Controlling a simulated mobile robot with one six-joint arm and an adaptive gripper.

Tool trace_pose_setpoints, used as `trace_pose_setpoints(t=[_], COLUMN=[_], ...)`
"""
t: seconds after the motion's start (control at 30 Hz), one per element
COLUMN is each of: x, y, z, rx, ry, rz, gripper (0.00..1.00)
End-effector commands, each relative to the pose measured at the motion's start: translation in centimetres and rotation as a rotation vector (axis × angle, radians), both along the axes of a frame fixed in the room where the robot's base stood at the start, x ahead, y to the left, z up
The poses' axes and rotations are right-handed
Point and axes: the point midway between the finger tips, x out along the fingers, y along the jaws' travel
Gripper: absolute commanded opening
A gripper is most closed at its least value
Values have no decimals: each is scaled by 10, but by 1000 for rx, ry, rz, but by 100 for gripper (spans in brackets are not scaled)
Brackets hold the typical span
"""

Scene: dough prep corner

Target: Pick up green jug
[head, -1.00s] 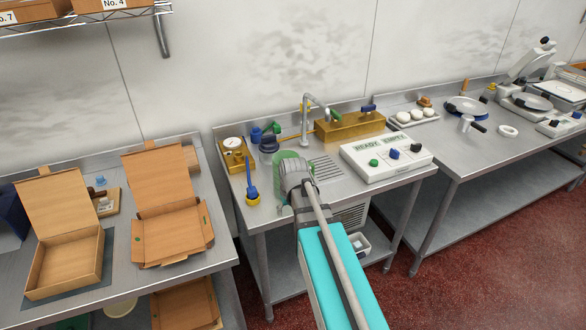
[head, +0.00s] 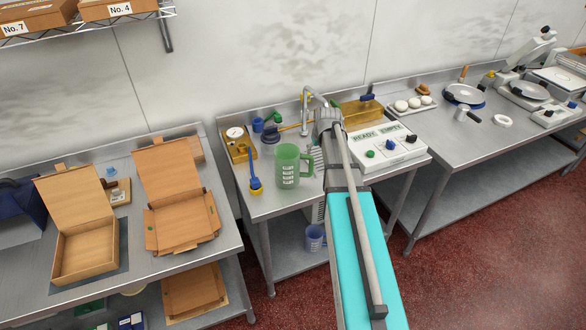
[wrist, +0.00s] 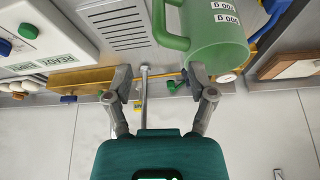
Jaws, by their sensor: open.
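The green jug (head: 288,167) stands upright on the middle steel table, with its handle towards the right and white labels on its front. In the wrist view the jug (wrist: 215,42) fills the upper right, its handle (wrist: 166,28) pointing left. My gripper (wrist: 160,82) is open, with nothing between its fingers. Its right finger overlaps the edge of the jug in the picture; I cannot tell if they touch. In the head view my wrist is just right of the jug, and the fingers are hidden.
A white READY/EMPTY panel (head: 388,150) lies right of my arm. The tap (head: 306,108) and a yellow box (head: 357,113) are behind. A blue-handled brush (head: 255,178) and a gauge box (head: 238,143) stand left of the jug. Open cardboard boxes (head: 85,260) fill the left table.

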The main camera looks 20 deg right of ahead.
Motion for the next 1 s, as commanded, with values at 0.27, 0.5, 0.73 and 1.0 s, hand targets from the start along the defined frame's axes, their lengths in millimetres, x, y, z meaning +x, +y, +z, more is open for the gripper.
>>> trace_pose_setpoints(t=[0.27, 0.5, 0.73, 1.0], x=[1, 8, 15, 24], y=[-1, -2, -3, -4], z=[-5, -22, -40, -60], rx=[0, 1, 0, 0], ry=[1, 1, 1, 1], rz=[-1, -2, -2, -3], gripper=[72, 72, 72, 72])
